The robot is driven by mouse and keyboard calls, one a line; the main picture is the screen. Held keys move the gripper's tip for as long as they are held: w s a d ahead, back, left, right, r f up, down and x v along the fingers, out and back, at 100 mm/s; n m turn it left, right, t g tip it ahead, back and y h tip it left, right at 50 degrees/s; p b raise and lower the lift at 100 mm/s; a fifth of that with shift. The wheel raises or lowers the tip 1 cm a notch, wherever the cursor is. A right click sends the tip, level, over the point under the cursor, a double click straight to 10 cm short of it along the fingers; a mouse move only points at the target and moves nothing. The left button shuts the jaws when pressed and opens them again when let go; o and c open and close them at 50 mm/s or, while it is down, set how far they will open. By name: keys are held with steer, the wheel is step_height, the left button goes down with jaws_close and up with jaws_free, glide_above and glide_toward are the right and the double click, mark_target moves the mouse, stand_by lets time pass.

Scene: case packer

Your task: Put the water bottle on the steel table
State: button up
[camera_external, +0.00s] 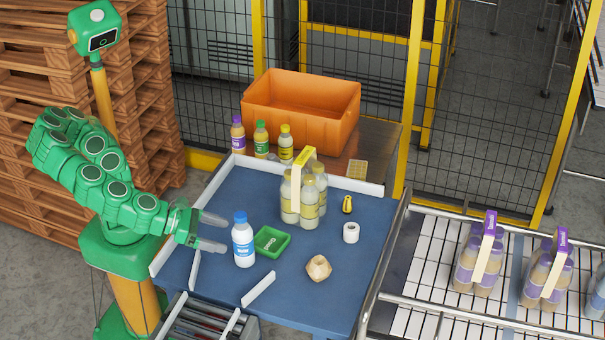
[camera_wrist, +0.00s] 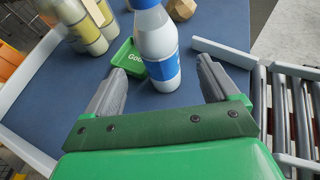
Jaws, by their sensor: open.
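The water bottle (camera_external: 243,243), white with a blue cap and blue label, stands upright on the blue tabletop (camera_external: 215,275). My gripper (camera_external: 222,234) is open and low over the table, just left of the bottle. In the wrist view the bottle (camera_wrist: 158,50) stands upright in line with the gap between the open fingers (camera_wrist: 161,75), near their tips, with no clear contact. A brown-topped table (camera_external: 375,145) stands behind the blue one. I cannot tell which surface is the steel table.
A green tray (camera_external: 284,240) is close beside the bottle. A bottle pack (camera_external: 290,205), white roll (camera_external: 351,232), yellow-black item (camera_external: 347,204) and tan polyhedron (camera_external: 319,268) share the blue top. An orange crate (camera_external: 290,115) and several bottles stand behind. White strips (camera_external: 258,289) edge the front.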

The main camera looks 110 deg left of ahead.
mark_target(242, 233)
steer(key=shift+x, duration=3.65)
steer(key=shift+f, duration=0.1)
steer(key=c, duration=1.4)
steer(key=shift+r, duration=0.45)
step_height(242, 233, up, 2)
steer(key=shift+r, duration=0.1)
steer(key=s+a+r, duration=0.4)
steer(key=s+r, duration=0.6)
steer(key=s, duration=0.4)
steer(key=w+d+m+h, duration=0.2)
steer(key=d+m+h, duration=0.2)
steer(key=d, duration=0.7)
steer(key=w+d+m+g+h, duration=0.1)
steer(key=w+d+m+h, duration=0.2)
steer(key=d, duration=0.8)
steer(key=w+d+m+g+h, duration=0.1)
steer(key=w+d+m+h, duration=0.2)
steer(key=d, duration=0.8)
steer(key=shift+w+d+r+m+h, duration=0.1)
steer(key=shift+r+m+h, duration=0.1)
steer(key=shift+m+h, duration=0.6)
steer(key=shift+w+d+r+m+h, duration=0.15)
steer(key=shift+m+h, duration=0.25)
steer(key=shift+h, duration=0.8)
